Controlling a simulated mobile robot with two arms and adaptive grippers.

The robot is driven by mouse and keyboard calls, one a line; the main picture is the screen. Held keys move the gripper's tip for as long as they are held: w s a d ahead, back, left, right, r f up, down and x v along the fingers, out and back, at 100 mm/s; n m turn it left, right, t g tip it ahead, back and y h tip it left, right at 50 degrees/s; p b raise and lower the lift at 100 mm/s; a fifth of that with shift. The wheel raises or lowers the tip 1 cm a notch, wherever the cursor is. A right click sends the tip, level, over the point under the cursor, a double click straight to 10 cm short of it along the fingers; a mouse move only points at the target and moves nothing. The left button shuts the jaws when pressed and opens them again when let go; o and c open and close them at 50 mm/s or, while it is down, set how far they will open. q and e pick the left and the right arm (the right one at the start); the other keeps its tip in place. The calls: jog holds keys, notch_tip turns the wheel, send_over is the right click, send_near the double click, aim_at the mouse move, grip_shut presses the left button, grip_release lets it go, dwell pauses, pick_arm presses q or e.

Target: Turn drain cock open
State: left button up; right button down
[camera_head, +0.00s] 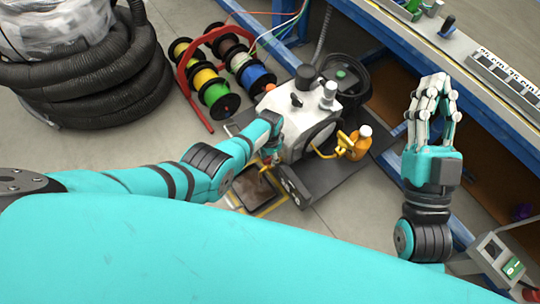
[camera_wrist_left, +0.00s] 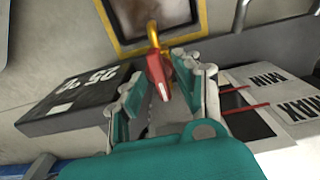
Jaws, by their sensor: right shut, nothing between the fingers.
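The drain cock has a red handle (camera_wrist_left: 158,75) on a yellow pipe end (camera_wrist_left: 153,35), in the left wrist view. My left gripper (camera_wrist_left: 167,90) is open, with one finger on each side of the red handle. I see gaps beside the handle, but cannot tell if any part touches. In the head view my left gripper (camera_head: 270,150) is at the lower left side of the white machine (camera_head: 290,112), and the cock there is mostly hidden. My right gripper (camera_head: 437,88) is raised at the right, shut and empty.
A yellow-rimmed tray (camera_head: 270,209) lies under the cock. An orange bottle (camera_head: 355,148) and yellow pipe stand at the machine's right. Cable spools (camera_head: 215,97) on a red rack and a black hose (camera_head: 115,85) lie left. A workbench (camera_head: 480,90) borders the right.

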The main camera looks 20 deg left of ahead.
dwell(0.3)
pick_arm(q)
notch_tip(320, 180, up, 12)
dwell(0.7)
dwell(0.4)
